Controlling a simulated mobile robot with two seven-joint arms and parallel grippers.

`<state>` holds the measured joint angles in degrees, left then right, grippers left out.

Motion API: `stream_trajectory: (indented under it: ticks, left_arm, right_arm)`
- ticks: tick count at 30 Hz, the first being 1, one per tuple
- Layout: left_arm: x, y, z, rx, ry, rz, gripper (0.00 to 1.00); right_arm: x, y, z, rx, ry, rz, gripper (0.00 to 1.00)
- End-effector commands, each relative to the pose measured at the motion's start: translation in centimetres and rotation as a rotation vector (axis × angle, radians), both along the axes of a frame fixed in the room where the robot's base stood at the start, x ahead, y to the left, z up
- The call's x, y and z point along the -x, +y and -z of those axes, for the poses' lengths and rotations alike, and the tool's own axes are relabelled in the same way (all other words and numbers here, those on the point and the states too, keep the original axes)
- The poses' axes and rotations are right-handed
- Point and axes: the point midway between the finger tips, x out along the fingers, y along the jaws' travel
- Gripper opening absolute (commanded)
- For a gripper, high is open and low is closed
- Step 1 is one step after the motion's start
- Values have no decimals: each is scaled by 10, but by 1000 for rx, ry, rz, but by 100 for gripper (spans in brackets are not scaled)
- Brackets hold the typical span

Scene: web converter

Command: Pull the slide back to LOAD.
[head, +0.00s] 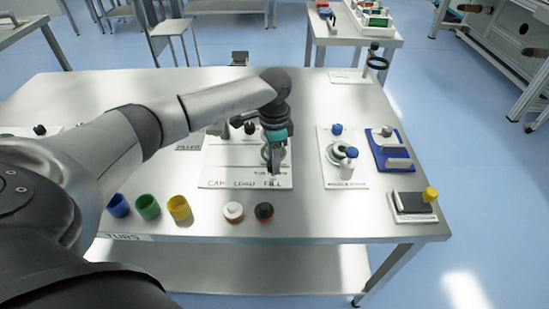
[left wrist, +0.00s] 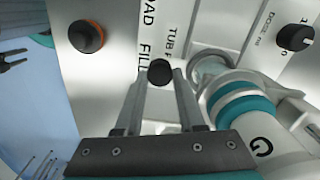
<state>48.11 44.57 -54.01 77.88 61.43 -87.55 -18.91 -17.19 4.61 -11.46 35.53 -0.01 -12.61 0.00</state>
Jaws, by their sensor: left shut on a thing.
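The white station panel (head: 215,172) lies mid-table with CAP, LOAD and FILL printed along its near edge. My left gripper (head: 273,170) reaches down over its right part, by the FILL end. In the left wrist view its fingers (left wrist: 160,84) are shut on a black round knob (left wrist: 160,71), which I take to be the slide's handle. The knob is beside the words FILL and TUB. The slide's body is mostly hidden by the gripper. My right gripper (left wrist: 14,59) shows small at the left edge of the wrist view, its fingers apart and empty.
Blue, green and yellow cups (head: 148,207) stand at the front left. A white cap (head: 233,211) and a black-and-orange cap (head: 264,211) sit before the panel. A white fixture (head: 346,165), a blue tray (head: 376,152) and a yellow-knobbed block (head: 413,207) stand right.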

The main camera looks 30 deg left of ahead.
Motion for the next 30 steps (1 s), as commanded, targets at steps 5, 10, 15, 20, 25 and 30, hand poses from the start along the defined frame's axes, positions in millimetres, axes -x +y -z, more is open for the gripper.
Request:
stream_trajectory:
  ticks: [5, 10, 15, 20, 25, 30]
  left_arm:
    - [9, 15, -3, -1, 5, -3, 0]
    - [23, 36, -4, -1, 7, -5, 0]
    - [34, 55, -3, -1, 6, -5, 0]
    - [39, 64, -2, -1, 3, -3, 0]
    - [39, 65, -1, -2, 1, -1, 0]
    - [39, 64, 0, -1, 0, -1, 40]
  right_arm:
    - [0, 0, -18, 0, 0, 0, 50]
    - [0, 0, -38, 0, 0, 0, 50]
    - [0, 0, -53, 0, 0, 0, 50]
    - [0, 0, -57, 0, 0, 0, 50]
    - [0, 0, -56, 0, 0, 0, 50]
    - [0, 0, -56, 0, 0, 0, 50]
